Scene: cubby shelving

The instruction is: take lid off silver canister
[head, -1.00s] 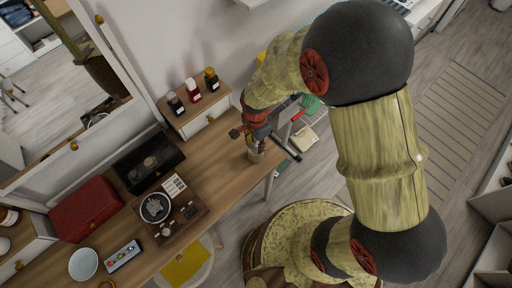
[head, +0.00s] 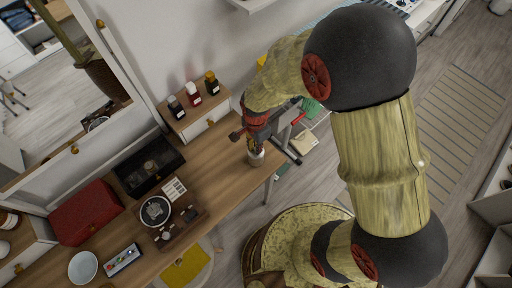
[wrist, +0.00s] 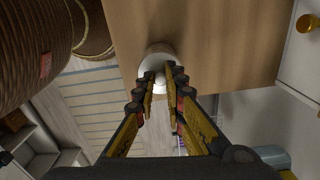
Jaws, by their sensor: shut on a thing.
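The silver canister (head: 256,158) stands on the wooden desk near its right edge. In the wrist view the canister (wrist: 158,52) is a pale round shape just beyond my fingertips. My gripper (wrist: 160,86) points down at it, with its fingers on either side of a small pale part at the top of the canister, which looks like the lid's knob. In the head view my gripper (head: 253,142) is directly above the canister and partly hides its top. I cannot tell whether the lid is apart from the canister.
A small drawer unit (head: 205,118) with several bottles stands behind and left of the canister. A black box (head: 148,165), a red box (head: 84,213) and a white bowl (head: 83,266) are further left. The desk (head: 222,172) is clear just left of the canister.

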